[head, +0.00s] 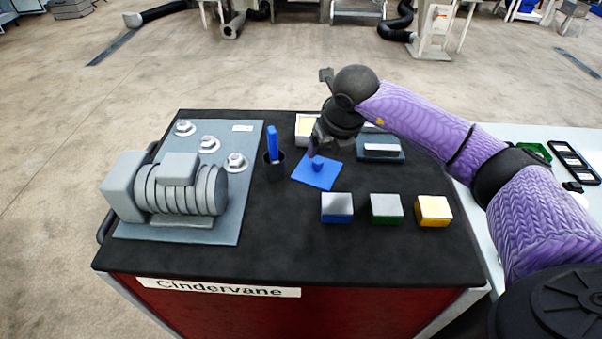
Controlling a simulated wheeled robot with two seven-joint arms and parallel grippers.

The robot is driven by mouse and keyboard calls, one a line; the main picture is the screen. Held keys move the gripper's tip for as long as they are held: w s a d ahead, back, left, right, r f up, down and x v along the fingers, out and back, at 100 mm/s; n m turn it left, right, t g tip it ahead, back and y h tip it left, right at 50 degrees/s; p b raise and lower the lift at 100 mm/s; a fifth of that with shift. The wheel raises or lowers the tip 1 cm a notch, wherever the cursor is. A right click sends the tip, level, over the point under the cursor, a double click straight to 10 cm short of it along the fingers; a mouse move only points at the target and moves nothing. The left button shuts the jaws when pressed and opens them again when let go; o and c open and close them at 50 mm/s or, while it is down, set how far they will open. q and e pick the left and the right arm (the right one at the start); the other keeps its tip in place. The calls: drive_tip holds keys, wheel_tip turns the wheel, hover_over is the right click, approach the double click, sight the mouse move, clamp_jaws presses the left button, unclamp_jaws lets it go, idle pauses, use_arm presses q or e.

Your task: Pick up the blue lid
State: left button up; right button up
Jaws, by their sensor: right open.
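The blue lid (314,176) is a flat square plate with a small blue knob in its middle. It lies on the black top of the cart (270,230), a little right of centre. My right gripper (316,150) is open, pointing down just above the lid's far side near the knob. I cannot tell whether a fingertip touches the knob. My left gripper is not in view.
Blue (337,208), green (386,208) and yellow (433,210) boxes stand in front. A cup with a blue stick (272,145) is left of the lid. The roller machine (180,188) fills the left. An open box (307,128) and a grey block (381,149) stand behind.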

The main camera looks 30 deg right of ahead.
sight(319, 162)
drive_tip(key=b+x, duration=0.1)
drive_tip(key=x, duration=0.6)
drive_tip(key=shift+w+a+f+b, duration=0.2)
drive_tip(key=shift+f+b, duration=0.1)
drive_tip(key=shift+b, duration=0.1)
drive_tip(key=shift+r, duration=0.1)
drive_tip(key=shift+c, duration=0.3)
clamp_jaws()
